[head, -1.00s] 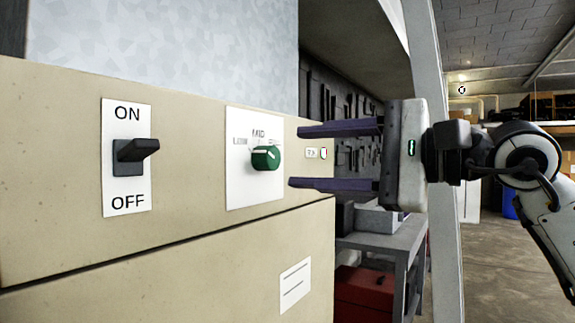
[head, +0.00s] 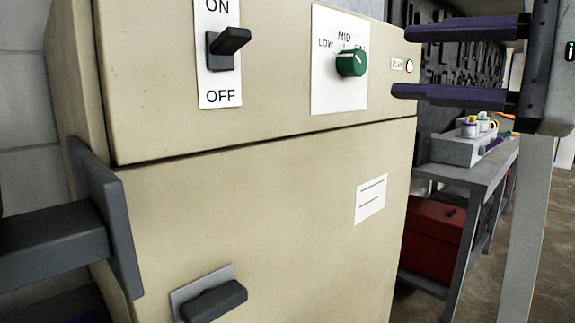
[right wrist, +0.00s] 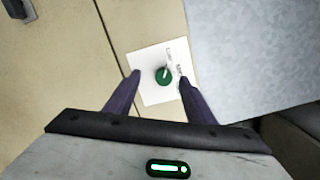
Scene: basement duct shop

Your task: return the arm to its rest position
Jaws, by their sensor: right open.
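My right gripper (head: 399,61) is at the upper right of the head view, its two dark purple fingers spread and nothing between them. It is in front of and to the right of the green knob (head: 351,63) on its white plate, apart from it as far as the head view shows. In the right wrist view, the open fingers (right wrist: 160,76) frame the green knob (right wrist: 163,77) beyond them. Most of the right arm is out of the head view. My left gripper does not show.
The beige cabinet (head: 270,215) fills the middle. It carries a black ON/OFF lever (head: 231,42), a small lamp (head: 409,66) and a dark handle (head: 214,301). A grey bracket-like part (head: 105,220) juts at left. A workbench (head: 470,176) and red box (head: 434,238) stand right.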

